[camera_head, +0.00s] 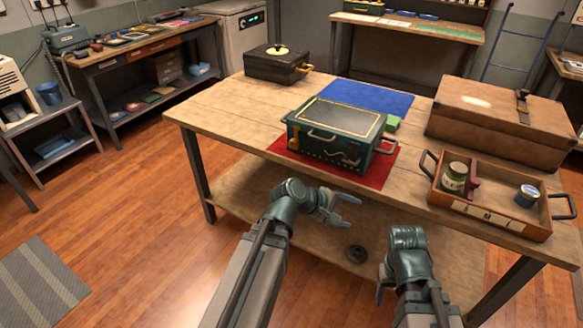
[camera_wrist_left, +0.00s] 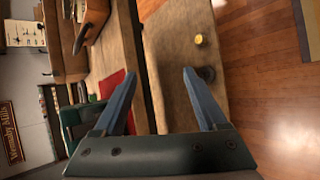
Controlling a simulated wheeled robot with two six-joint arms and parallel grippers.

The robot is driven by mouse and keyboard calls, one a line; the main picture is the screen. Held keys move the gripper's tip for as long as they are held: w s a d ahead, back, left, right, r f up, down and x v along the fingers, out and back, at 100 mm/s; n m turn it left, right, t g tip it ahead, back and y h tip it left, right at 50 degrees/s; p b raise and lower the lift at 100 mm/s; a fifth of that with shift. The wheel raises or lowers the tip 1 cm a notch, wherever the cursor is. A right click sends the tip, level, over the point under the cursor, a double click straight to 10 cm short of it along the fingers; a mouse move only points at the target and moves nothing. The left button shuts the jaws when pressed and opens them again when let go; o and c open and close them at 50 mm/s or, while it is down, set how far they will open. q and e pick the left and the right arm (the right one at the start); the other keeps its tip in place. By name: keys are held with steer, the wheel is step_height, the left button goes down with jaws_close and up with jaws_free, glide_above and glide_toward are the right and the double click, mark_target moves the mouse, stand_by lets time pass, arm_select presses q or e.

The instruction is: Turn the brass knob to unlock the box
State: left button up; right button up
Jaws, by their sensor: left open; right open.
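A dark green box (camera_head: 330,150) with a gold-trimmed dark lid stands upright on a red mat (camera_head: 379,169) near the table's front edge. Its lid looks closed. A brass-coloured piece (camera_head: 294,138) sits at the left of its front face; its exact shape is too small to tell. Part of the box also shows at the left of the left wrist view (camera_wrist_left: 72,121). My left gripper (camera_head: 343,208) is open and empty, in front of the table edge and below the box. My right gripper (camera_head: 383,278) is lower and further right, apart from the box; its fingers are partly hidden.
A wooden tray (camera_head: 487,217) with a green jar and a blue tin stands right of the box. A brown chest (camera_head: 505,118) is behind it. A blue mat (camera_head: 365,97) lies behind the box. A black box (camera_head: 276,65) stands at the back left. The table's front left is clear.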

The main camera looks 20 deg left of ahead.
arm_select(q)
steer(key=w+a+r+n+t+y+b, duration=0.1)
steer(key=w+a+n+t+y+b, duration=0.1)
steer(key=a+n, duration=0.8)
steer(key=w+a+r+n+t+y+b, duration=0.1)
steer(key=a+n+t+y+b, duration=0.3)
steer(key=a, duration=1.2)
steer(key=w+n+t+b, duration=0.1)
steer(key=n+t+b, duration=0.1)
steer(key=n+t, duration=0.2)
steer(key=shift+a+r+n, duration=0.3)
steer(key=shift+r+n, duration=0.05)
steer(key=shift+n, duration=0.85)
arm_select(e)
step_height(320, 180, down, 11)
steer(key=shift+r, duration=0.2)
arm_select(q)
steer(key=shift+w, duration=0.25)
